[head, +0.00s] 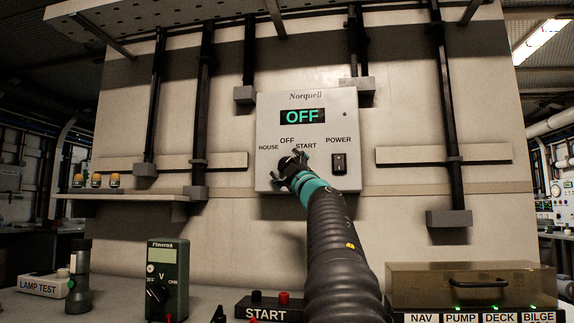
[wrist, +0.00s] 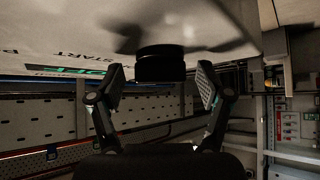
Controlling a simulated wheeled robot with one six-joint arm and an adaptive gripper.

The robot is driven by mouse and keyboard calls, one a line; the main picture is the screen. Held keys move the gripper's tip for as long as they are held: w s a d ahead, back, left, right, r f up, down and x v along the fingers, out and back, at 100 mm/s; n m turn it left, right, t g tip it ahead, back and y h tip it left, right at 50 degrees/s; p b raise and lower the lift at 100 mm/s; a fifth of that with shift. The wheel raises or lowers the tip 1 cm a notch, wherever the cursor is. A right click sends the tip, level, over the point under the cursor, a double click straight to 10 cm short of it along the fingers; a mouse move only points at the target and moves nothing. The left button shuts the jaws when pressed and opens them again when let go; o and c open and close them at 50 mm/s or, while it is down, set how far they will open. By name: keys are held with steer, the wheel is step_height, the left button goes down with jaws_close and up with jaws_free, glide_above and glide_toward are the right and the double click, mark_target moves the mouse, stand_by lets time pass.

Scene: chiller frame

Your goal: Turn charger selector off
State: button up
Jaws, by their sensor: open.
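The charger panel (head: 270,120) is a pale box marked Norquell on the wall, and its display (head: 302,116) reads OFF. Labels HOUSE, OFF and START surround the selector, which my gripper (head: 291,166) mostly hides in the head view. In the wrist view the selector knob (wrist: 160,65) is a dark round knob standing out from the panel face. My gripper (wrist: 162,82) is open there, with one finger on each side of the knob and gaps between. Which way the knob points cannot be told.
A POWER rocker switch (head: 339,164) sits right of the selector. Below stand a meter (head: 167,278), a flashlight (head: 79,280), a START button box (head: 268,308) and a brown lidded case (head: 420,285). A shelf (head: 130,197) holds several small jars at left.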

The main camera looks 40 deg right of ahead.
steer(key=c, duration=1.2)
steer(key=shift+o, duration=0.3)
